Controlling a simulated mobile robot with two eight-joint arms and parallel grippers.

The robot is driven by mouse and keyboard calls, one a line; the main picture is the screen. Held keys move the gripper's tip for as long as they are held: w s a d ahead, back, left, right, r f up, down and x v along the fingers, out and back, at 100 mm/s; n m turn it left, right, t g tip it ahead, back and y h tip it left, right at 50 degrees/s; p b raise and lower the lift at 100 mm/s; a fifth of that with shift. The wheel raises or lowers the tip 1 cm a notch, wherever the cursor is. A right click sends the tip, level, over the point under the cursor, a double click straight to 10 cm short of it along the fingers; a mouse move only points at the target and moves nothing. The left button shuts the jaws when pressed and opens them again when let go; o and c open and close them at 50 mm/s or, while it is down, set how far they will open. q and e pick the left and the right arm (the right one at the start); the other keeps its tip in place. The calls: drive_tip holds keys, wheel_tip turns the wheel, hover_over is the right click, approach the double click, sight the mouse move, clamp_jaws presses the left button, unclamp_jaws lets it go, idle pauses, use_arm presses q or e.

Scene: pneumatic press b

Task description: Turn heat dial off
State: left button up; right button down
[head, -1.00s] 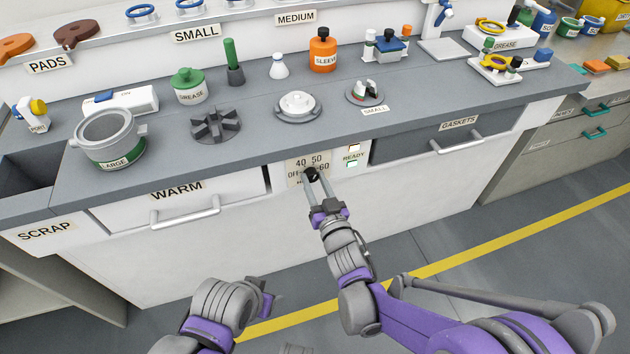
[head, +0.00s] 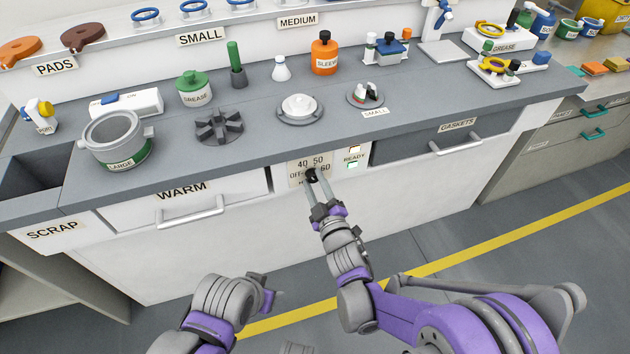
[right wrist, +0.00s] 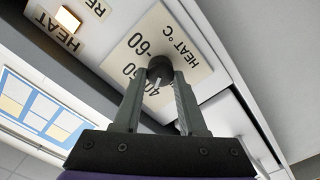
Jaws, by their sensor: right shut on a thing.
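The heat dial (head: 311,175) is a small black knob on a pale scale plate (head: 296,180) on the cabinet front. The plate carries OFF, 40, 50 and 60. My right gripper (head: 313,181) is shut on the dial, its fingers on either side of it. In the right wrist view the dial (right wrist: 160,68) sits between the fingertips (right wrist: 160,78), with part of the scale hidden by the fingers. A short white mark shows on the knob, but I cannot tell which setting it points at. My left gripper (head: 264,290) is low in front of the cabinet, away from the dial.
The WARM drawer (head: 160,205) is at left and the GASKETS drawer (head: 430,145) at right, both with protruding handles. Pots and parts stand on the grey counter (head: 260,150) above.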

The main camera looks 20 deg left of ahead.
drive_tip(key=n+p, duration=0.2)
drive_tip(key=n, duration=0.4)
drive_tip(key=n+p, duration=0.1)
drive_tip(key=n, duration=0.5)
drive_tip(key=shift+f+p, duration=0.2)
drive_tip(key=shift+p, duration=0.2)
drive_tip(key=shift+n, duration=0.3)
drive_tip(key=shift+c, duration=2.3)
unclamp_jaws()
drive_tip(key=v, duration=1)
drive_tip(key=shift+s+d+b, duration=0.25)
drive_tip(key=shift+s+b, duration=0.1)
drive_tip(key=shift+b, duration=0.05)
